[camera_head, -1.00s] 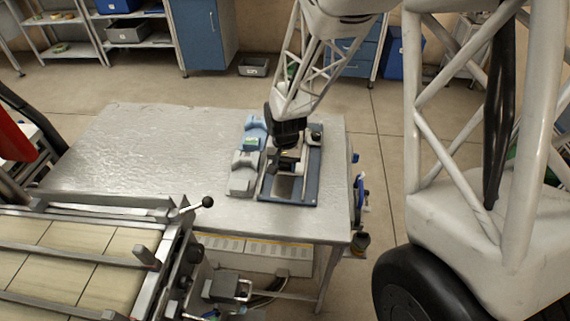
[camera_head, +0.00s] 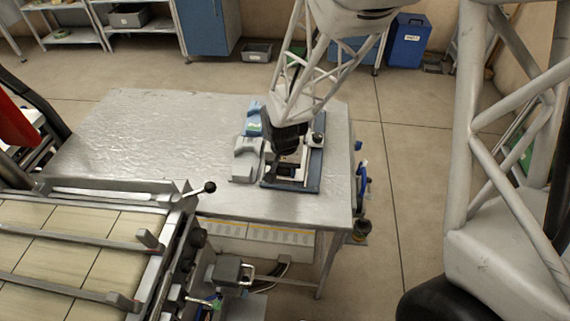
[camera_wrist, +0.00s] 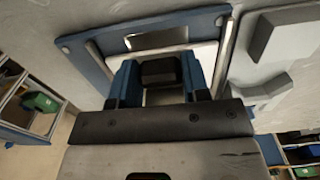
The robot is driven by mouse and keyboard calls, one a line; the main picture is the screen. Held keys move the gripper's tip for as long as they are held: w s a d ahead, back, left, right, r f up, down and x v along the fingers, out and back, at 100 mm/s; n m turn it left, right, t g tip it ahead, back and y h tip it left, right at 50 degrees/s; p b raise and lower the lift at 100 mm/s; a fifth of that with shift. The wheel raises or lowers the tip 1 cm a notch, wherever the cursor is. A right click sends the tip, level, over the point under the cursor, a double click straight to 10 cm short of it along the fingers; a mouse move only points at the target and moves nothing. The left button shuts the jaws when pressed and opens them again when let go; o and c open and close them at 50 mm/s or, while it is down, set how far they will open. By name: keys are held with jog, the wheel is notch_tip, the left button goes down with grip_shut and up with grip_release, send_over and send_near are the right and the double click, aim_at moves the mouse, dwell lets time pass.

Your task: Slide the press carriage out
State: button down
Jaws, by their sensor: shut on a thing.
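The press has a blue base frame (camera_head: 316,168) lying on the right part of the metal table; the frame also shows in the wrist view (camera_wrist: 140,27) with two bright rails along its sides. The pale press carriage (camera_wrist: 207,56) lies between the rails, largely hidden by my gripper. My gripper (camera_head: 290,158) is low over the frame. In the wrist view its blue fingers (camera_wrist: 158,82) are shut on both sides of the carriage's black handle block (camera_wrist: 158,70). The fingertip contact is partly hidden in the head view.
Grey blocks (camera_head: 246,160) and a blue item (camera_head: 254,118) stand close to the left of the frame. The metal table (camera_head: 150,135) is clear farther left. A tiled conveyor-like bench (camera_head: 70,250) with a ball-ended lever (camera_head: 209,188) is at the near left.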

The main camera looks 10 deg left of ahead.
jog(key=shift+s, duration=0.1)
jog(key=c, duration=0.6)
grip_release()
jog(key=shift+r, duration=0.15)
jog(key=shift+r, duration=3.75)
